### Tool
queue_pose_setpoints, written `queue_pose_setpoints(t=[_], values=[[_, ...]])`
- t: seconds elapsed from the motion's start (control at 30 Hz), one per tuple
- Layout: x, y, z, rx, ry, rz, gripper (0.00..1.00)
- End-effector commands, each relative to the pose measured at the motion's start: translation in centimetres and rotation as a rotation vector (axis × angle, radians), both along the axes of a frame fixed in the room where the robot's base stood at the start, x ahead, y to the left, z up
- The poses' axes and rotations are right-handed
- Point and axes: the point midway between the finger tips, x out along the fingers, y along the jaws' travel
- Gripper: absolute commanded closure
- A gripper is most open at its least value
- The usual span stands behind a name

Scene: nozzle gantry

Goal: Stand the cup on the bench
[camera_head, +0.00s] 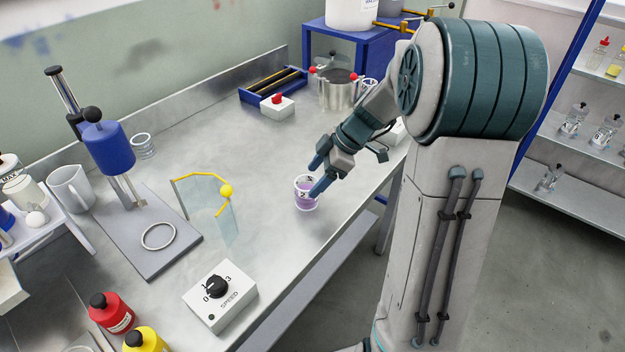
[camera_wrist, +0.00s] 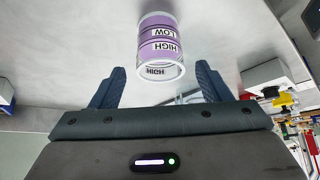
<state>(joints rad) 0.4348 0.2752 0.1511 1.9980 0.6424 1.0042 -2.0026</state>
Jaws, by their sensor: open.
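The cup (camera_head: 305,194) is small and clear with purple contents or a purple wall and HIGH and LOW marks. In the head view it stands upright on the steel bench (camera_head: 275,245), near the bench's front edge. My gripper (camera_head: 317,178) is open, with its blue fingers at either side of the cup. In the wrist view the cup (camera_wrist: 160,48) is between and beyond the fingertips of my gripper (camera_wrist: 160,82), with a gap on both sides and no visible contact.
A clear guard with a yellow edge (camera_head: 203,178) stands left of the cup. A speed box (camera_head: 220,295) is at the front. A steel pot (camera_head: 338,92), a red-button box (camera_head: 278,106) and a blue tray (camera_head: 272,84) are farther back. Bare bench surrounds the cup.

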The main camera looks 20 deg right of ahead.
Motion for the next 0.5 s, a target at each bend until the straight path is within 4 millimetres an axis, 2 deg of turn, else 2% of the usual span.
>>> queue_pose_setpoints(t=[0.1,0.3,0.5], values=[[-0.3,-1.6,2.4,-0.004,-0.006,-0.003,0.3],[-0.9,-3.7,5.9,-0.003,-0.004,-0.002,0.3],[-1.2,-4.9,7.8,-0.003,-0.002,-0.002,0.3]])
